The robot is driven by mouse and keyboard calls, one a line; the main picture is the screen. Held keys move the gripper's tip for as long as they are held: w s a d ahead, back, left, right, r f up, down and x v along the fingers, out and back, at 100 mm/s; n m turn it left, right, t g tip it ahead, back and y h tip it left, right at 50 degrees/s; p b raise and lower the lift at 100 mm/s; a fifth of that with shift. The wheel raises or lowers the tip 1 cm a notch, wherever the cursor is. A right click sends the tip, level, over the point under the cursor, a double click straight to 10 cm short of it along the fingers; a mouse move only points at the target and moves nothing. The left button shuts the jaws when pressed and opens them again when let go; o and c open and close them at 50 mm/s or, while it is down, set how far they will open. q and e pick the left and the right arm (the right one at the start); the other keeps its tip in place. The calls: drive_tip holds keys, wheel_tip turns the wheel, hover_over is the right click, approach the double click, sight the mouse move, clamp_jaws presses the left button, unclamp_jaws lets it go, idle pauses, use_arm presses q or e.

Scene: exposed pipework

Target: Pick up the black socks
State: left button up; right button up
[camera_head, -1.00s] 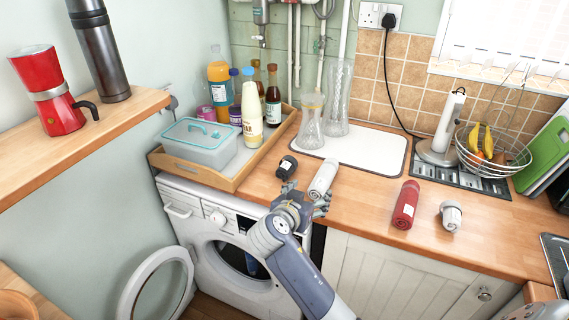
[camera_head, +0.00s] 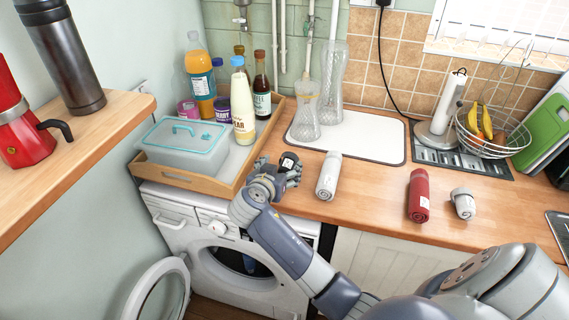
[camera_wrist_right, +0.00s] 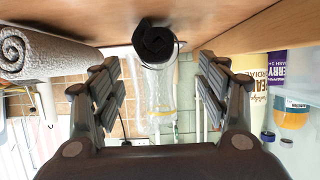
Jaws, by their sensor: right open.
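The black socks (camera_head: 289,160) are a small dark roll with a white label, lying on the wooden worktop to the right of the tray. My right gripper (camera_head: 278,178) is at the socks and partly covers them in the head view. In the right wrist view, which looks upside down, the black roll (camera_wrist_right: 154,42) sits centrally beyond the open fingers (camera_wrist_right: 158,88), with a gap on each side. My left gripper is not in view.
A white roll (camera_head: 328,176) lies just right of the gripper and also shows in the wrist view (camera_wrist_right: 38,52). The wooden tray (camera_head: 232,182) with bottles stands close on the left. A red roll (camera_head: 419,196) and another white roll (camera_head: 463,203) lie farther right.

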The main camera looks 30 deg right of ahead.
sight(288, 163)
drive_tip(key=shift+w+d+f, duration=0.1)
drive_tip(key=shift+w+d, duration=0.15)
drive_tip(key=shift+d, duration=0.25)
drive_tip(key=shift+w+d+f, duration=0.3)
drive_tip(key=shift+w+f, duration=0.1)
drive_tip(key=shift+w, duration=0.1)
drive_tip(key=p+x, duration=0.1)
drive_tip(key=x, duration=0.1)
drive_tip(key=p+x, duration=0.1)
drive_tip(key=x, duration=0.1)
drive_tip(key=shift+s+f, duration=0.2)
drive_tip(key=shift+s, duration=0.05)
drive_tip(key=shift+w+d+f, duration=0.25)
drive_tip(key=shift+d, duration=0.05)
drive_tip(key=shift+a, duration=0.1)
drive_tip(key=c, duration=1.1)
